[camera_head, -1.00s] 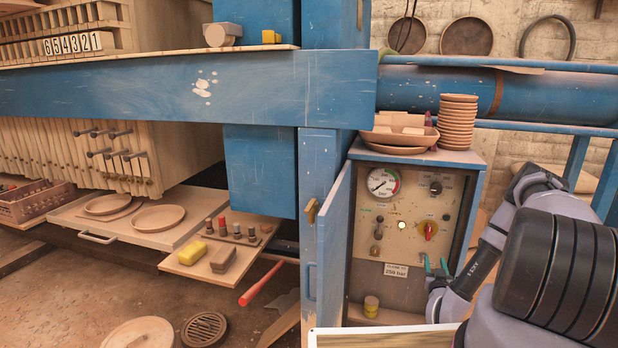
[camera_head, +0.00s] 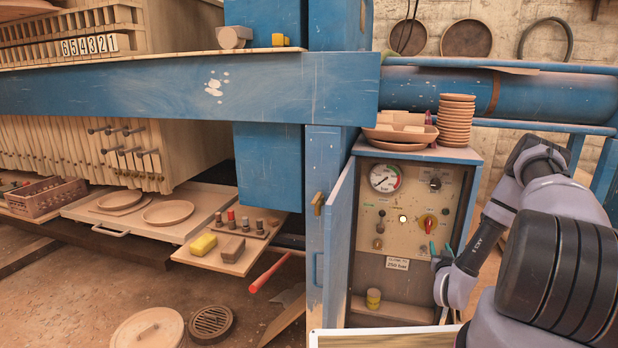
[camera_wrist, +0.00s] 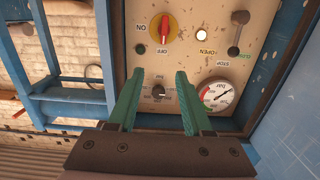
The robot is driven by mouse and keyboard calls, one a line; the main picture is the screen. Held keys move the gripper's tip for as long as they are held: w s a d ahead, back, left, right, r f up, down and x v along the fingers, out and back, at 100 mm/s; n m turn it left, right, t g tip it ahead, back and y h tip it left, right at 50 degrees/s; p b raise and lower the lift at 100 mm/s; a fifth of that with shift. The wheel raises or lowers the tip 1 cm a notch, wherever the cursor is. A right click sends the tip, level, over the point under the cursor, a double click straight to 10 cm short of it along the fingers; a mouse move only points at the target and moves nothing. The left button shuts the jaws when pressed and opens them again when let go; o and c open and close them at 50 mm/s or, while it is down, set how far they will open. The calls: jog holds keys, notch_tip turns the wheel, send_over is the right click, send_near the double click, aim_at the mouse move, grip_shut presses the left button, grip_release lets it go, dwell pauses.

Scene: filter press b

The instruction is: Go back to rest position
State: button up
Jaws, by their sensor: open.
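My gripper (camera_head: 440,249) is open and empty, in front of the lower right of the control panel (camera_head: 397,246). In the wrist view the two green fingers of my gripper (camera_wrist: 159,73) stand apart with the panel behind them. A black knob (camera_wrist: 158,91) shows between them; I cannot tell the exact gap to the panel. The red-and-yellow switch (camera_wrist: 164,27), the lit lamp (camera_wrist: 202,34), the lever (camera_wrist: 238,33) and the pressure gauge (camera_wrist: 217,94) are in view and not held.
The open blue cabinet door (camera_head: 338,250) stands left of the panel. Stacked bowls (camera_head: 457,120) sit on the cabinet top. A small jar (camera_head: 373,298) stands on the shelf inside. A blue pipe (camera_head: 555,97) runs behind my arm. Shelves with plates (camera_head: 167,212) extend at left.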

jog(key=w+r+g+y, duration=0.1)
jog(key=w+r, duration=0.3)
jog(key=r, duration=0.5)
jog(key=w+r+g, duration=0.1)
jog(key=w+r, duration=0.3)
jog(key=r, duration=0.6)
jog(key=s+a+r+g+y, duration=0.1)
jog(key=s+a+r, duration=0.2)
jog(key=r, duration=0.5)
jog(key=s+a+r+g+y, duration=0.1)
jog(key=s+a+r+g, duration=0.15)
jog(key=r, duration=0.55)
jog(key=s+a+r+g+y, duration=0.1)
jog(key=s+a+r, duration=0.3)
jog(key=s, duration=0.7)
jog(key=s+a+r+g+y, duration=0.1)
jog(key=s+a+r, duration=0.4)
jog(key=s, duration=0.6)
jog(key=s+a+r+m+g+y, duration=0.1)
jog(key=s+a+r, duration=0.4)
jog(key=s, duration=0.7)
jog(key=shift+g+y, duration=0.4)
jog(key=shift+g, duration=0.15)
jog(key=shift+a, duration=0.1)
